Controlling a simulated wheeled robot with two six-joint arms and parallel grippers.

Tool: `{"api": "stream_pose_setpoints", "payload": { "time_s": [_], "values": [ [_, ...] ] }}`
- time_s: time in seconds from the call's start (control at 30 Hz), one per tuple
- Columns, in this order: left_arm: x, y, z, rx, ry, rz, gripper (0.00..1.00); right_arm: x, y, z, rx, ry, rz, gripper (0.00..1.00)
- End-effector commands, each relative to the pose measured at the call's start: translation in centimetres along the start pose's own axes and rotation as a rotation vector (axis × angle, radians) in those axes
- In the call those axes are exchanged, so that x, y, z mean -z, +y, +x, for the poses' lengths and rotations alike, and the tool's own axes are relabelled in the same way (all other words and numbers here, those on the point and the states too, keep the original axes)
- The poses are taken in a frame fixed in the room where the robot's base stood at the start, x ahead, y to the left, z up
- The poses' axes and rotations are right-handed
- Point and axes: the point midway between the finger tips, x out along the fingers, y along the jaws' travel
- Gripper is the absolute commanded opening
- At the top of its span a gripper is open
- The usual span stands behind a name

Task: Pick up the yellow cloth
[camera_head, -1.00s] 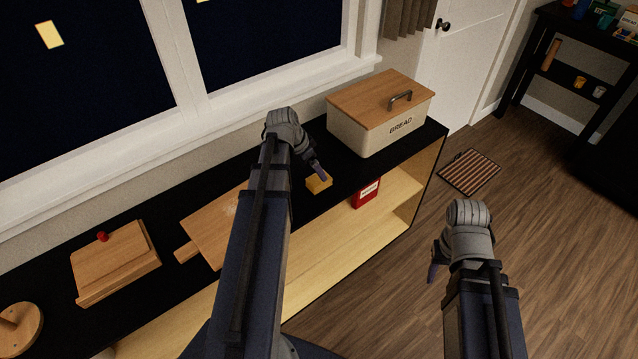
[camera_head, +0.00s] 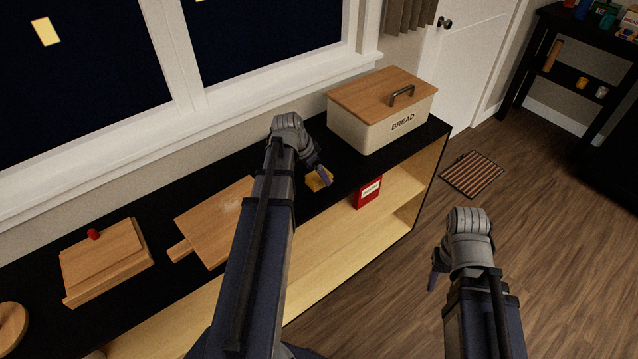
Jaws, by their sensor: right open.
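The yellow cloth (camera_head: 314,184) lies as a small folded block on the black countertop, left of and in front of the bread box. My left gripper (camera_head: 325,177) points down over it and covers part of it. I cannot tell whether its fingers touch the cloth or are open or shut. My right gripper (camera_head: 434,282) is open and empty, out over the floor at the right, well apart from the counter.
A cream bread box (camera_head: 362,131) with a wooden lid stands at the counter's far end. A red box (camera_head: 367,193) is on the shelf below. A cutting board (camera_head: 210,222) and a wooden box (camera_head: 105,262) with a red knob lie to the left. A striped mat (camera_head: 471,175) is on the floor.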

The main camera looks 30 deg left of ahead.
Motion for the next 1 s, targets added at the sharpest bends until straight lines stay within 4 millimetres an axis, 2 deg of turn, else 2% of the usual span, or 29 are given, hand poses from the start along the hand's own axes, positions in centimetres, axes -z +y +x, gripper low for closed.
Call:
{"api": "stream_pose_setpoints", "payload": {
  "time_s": [0.03, 0.17, 0.47, 1.0],
  "values": [
    [-0.3, -0.1, 1.4, 0.000, 0.000, 0.001, 0.97, 0.1, -0.1, 1.4, 0.000, 0.000, 0.000, 0.50],
    [-0.2, -0.1, 2.7, 0.000, 0.000, 0.001, 0.97, 0.1, -0.2, 2.6, 0.000, 0.000, 0.000, 0.50],
    [-0.1, 0.0, 2.7, 0.001, 0.000, 0.000, 0.97, 0.1, -0.2, 2.5, 0.000, 0.000, 0.000, 0.50],
    [-0.1, 0.0, 2.7, 0.000, 0.000, 0.000, 0.37, 0.1, -0.2, 2.5, 0.000, 0.000, 0.000, 0.50]
  ]
}}
